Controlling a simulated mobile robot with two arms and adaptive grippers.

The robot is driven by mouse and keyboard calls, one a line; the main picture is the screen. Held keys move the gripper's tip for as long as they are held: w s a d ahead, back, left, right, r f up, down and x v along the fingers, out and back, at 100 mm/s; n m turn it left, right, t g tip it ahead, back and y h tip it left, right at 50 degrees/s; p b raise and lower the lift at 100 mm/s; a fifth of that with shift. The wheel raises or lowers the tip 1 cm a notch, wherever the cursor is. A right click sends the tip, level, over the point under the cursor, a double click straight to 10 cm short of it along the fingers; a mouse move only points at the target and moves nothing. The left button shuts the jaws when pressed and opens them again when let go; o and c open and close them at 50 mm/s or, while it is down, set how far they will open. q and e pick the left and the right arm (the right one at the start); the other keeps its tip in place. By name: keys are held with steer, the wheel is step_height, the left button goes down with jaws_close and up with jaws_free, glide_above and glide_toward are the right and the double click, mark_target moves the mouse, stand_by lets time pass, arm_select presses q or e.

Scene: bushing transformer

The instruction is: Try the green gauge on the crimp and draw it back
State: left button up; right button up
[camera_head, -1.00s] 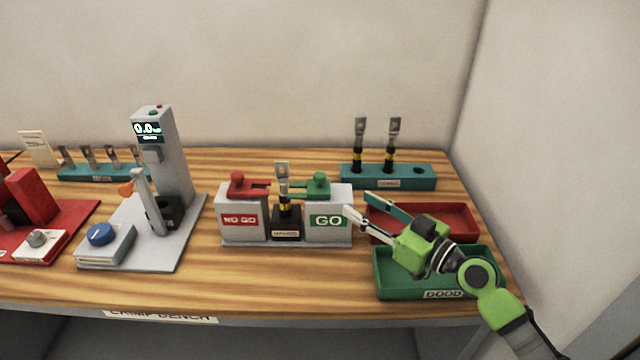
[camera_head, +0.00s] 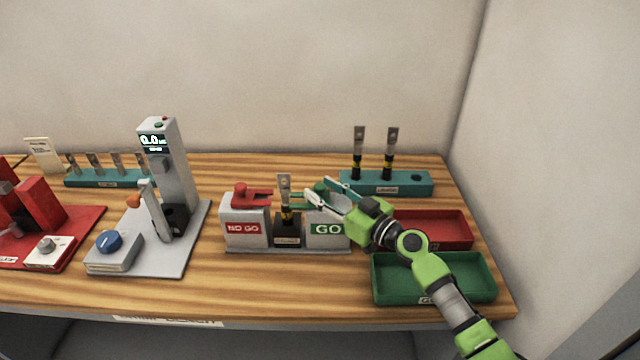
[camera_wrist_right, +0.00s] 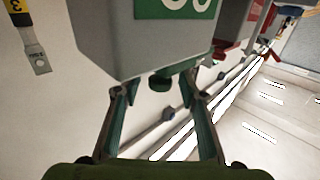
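The green gauge (camera_head: 298,196) rests on top of the GO block (camera_head: 327,229), its prongs pointing left toward the crimp. The crimped lug (camera_head: 285,186) stands upright in the black holder (camera_head: 287,233) between the two blocks. I cannot tell whether the prongs touch it. My right gripper (camera_head: 319,189) is at the green gauge, its fingers hiding part of the gauge in the head view. In the right wrist view the gauge's green knob (camera_wrist_right: 160,82) shows between the spread fingers (camera_wrist_right: 163,108), with gaps beside it. My left gripper is out of view.
The red gauge (camera_head: 242,193) sits on the NO GO block (camera_head: 245,229). Red (camera_head: 455,247) and green (camera_head: 483,294) trays lie right of the stand. Behind is a teal rack (camera_head: 412,187) with two lugs. A grey tester (camera_head: 177,165) stands left.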

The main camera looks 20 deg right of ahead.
steer(key=shift+w+a, duration=0.35)
steer(key=shift+w, duration=0.2)
jaws_close()
steer(key=shift+w+a+f+b, duration=0.15)
steer(key=shift+a+b, duration=0.1)
steer(key=shift+a, duration=0.25)
steer(key=shift+w+a+r+b, duration=0.1)
steer(key=shift+a+b, duration=0.1)
steer(key=shift+a, duration=0.25)
steer(key=shift+w+a, duration=0.1)
steer(key=shift+a, duration=0.3)
jaws_free()
steer(key=shift+d, duration=0.15)
